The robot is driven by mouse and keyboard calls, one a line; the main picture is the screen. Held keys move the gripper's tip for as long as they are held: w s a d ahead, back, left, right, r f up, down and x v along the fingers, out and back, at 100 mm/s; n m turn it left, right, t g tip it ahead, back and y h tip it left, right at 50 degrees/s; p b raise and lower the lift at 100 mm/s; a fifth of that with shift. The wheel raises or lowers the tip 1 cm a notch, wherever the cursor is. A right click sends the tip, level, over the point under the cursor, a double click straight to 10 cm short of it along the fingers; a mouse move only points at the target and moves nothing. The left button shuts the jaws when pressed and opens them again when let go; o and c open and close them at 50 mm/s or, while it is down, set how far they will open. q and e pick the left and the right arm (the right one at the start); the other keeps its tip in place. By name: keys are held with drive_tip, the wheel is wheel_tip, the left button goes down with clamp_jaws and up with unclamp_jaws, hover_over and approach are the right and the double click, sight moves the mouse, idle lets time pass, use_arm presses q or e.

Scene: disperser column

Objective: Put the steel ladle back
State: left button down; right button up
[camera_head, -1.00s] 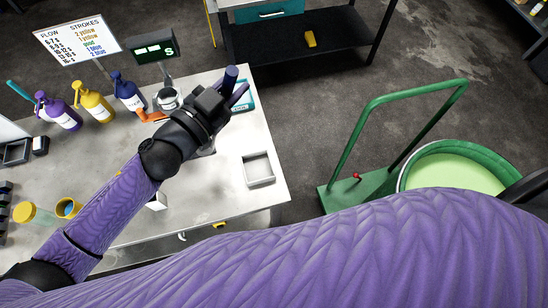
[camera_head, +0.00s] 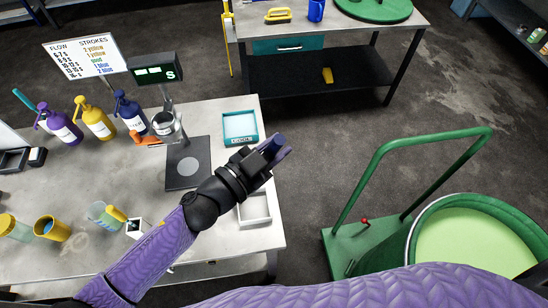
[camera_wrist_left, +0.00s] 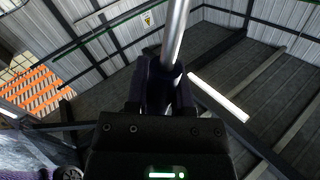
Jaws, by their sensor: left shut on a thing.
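My left gripper (camera_head: 278,150) is over the right edge of the steel worktable, to the right of the teal tray (camera_head: 240,127). In the left wrist view its jaws (camera_wrist_left: 163,85) are shut on a straight steel rod, the handle of the steel ladle (camera_wrist_left: 176,30). The handle runs up out of that view. The ladle's bowl shows in neither view, and the ladle cannot be made out in the head view. The teal tray looks empty and has a small label on its front edge. My right gripper is not in view.
A white tray (camera_head: 262,211) lies partly under my left wrist. A dark plate with a grey disc (camera_head: 187,162), a display (camera_head: 155,72) and several pump bottles (camera_head: 97,122) stand to the left. A green trolley (camera_head: 365,240) and a drum of light green liquid (camera_head: 470,240) are at right.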

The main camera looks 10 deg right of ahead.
use_arm(q)
drive_tip(key=shift+f, duration=0.8)
drive_tip(key=shift+f+b, duration=0.45)
drive_tip(key=shift+c, duration=2.4)
unclamp_jaws()
